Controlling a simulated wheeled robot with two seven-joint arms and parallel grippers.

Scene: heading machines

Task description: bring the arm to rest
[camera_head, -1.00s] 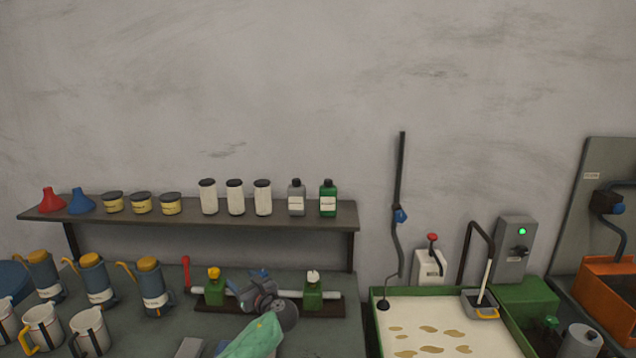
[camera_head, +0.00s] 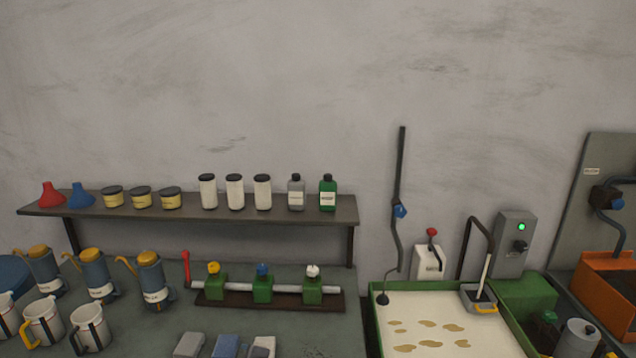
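Neither of my grippers shows in the head view now, and no part of my arms is visible. The green valve row (camera_head: 262,289) sits on the bench with a white pipe through it and yellow, blue and white knobs on top. A red lever (camera_head: 186,269) stands upright at the pipe's left end. Nothing touches the valves.
Blue-grey oil cans (camera_head: 152,284) and white jugs (camera_head: 90,331) stand at the left of the bench (camera_head: 210,318). Several small blocks (camera_head: 227,346) lie at the front. A shelf (camera_head: 330,212) holds jars and bottles. A green-rimmed tray (camera_head: 515,335) is at right.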

